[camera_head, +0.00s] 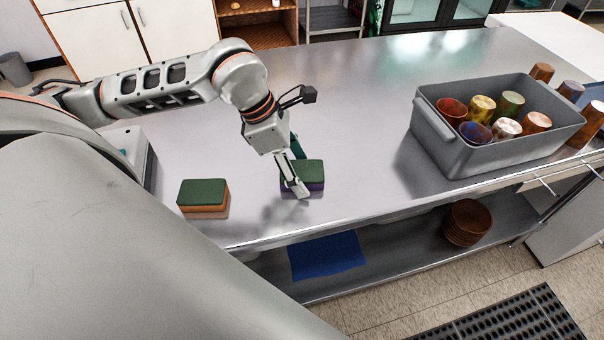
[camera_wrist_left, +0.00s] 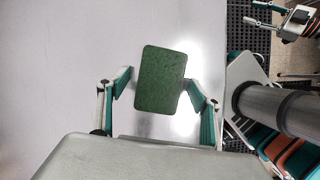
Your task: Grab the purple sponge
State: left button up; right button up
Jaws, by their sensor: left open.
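The purple sponge (camera_head: 317,184) lies on the steel counter, with a dark green top and a purple lower side. My left gripper (camera_head: 298,174) is directly above it, pointing down, and hides part of it. In the left wrist view the sponge's green top (camera_wrist_left: 160,80) shows between the two spread fingers of my left gripper (camera_wrist_left: 158,84). There is a gap on each side, wider on the left at the sponge's upper part. The gripper is open and empty. My right gripper (camera_wrist_left: 258,14) shows at the top right of the left wrist view, its fingers apart and empty.
An orange sponge (camera_head: 204,206) with a green top lies to the left on the counter (camera_head: 350,100). A grey bin (camera_head: 470,160) of several cups stands at the right, with more cups beyond. A blue cloth (camera_head: 325,257) and stacked brown bowls (camera_head: 466,222) are on the shelf below.

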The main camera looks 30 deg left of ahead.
dwell(0.4)
pick_arm(q)
jog(key=c, duration=0.8)
